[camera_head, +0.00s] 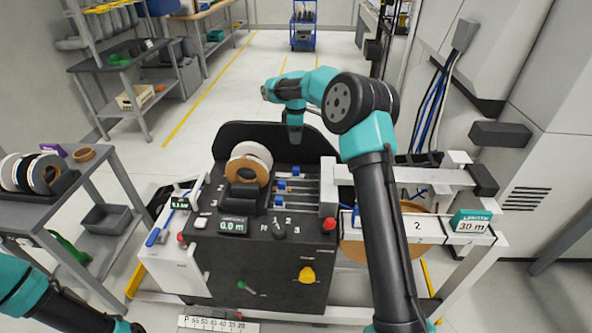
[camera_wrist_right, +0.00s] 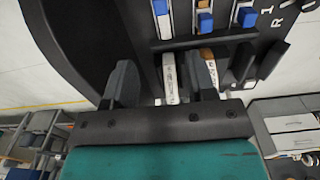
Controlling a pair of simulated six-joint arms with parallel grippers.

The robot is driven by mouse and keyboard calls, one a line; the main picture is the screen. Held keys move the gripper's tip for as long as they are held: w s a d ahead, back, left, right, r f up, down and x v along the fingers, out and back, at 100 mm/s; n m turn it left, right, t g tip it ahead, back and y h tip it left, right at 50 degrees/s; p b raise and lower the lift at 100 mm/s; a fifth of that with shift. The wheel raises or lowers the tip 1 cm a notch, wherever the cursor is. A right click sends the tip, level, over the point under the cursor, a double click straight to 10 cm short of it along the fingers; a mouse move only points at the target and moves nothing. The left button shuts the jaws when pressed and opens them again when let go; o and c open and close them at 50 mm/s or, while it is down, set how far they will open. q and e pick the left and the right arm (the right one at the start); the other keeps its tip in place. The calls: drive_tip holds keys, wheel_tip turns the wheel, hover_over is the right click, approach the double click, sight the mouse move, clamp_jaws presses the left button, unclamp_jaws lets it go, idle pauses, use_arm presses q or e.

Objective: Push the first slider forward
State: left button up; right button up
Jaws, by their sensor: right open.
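Three sliders with blue blocks run on rails on top of the black machine (camera_head: 255,262): a far one (camera_head: 295,170), a middle one (camera_head: 281,185) and a near one (camera_head: 279,200). I cannot tell which is the first. My right gripper (camera_head: 295,138) points down behind the sliders, near the machine's black back panel (camera_head: 230,140), apart from the blue blocks. In the right wrist view its two fingers (camera_wrist_right: 160,75) are spread, with the blue blocks (camera_wrist_right: 205,20) beyond them. Part of my left arm shows at the lower left; its gripper is not visible.
White and brown tape rolls (camera_head: 248,168) stand left of the sliders. A white rail frame (camera_head: 430,176) with a large brown roll (camera_head: 375,248) lies to the right. A grey shelf (camera_head: 60,200) with more rolls stands at the left.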

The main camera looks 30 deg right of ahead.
sight(296, 168)
wheel_tip(296, 168, down, 16)
drive_tip(key=shift+f, duration=0.2)
idle(0.4)
clamp_jaws()
idle(0.4)
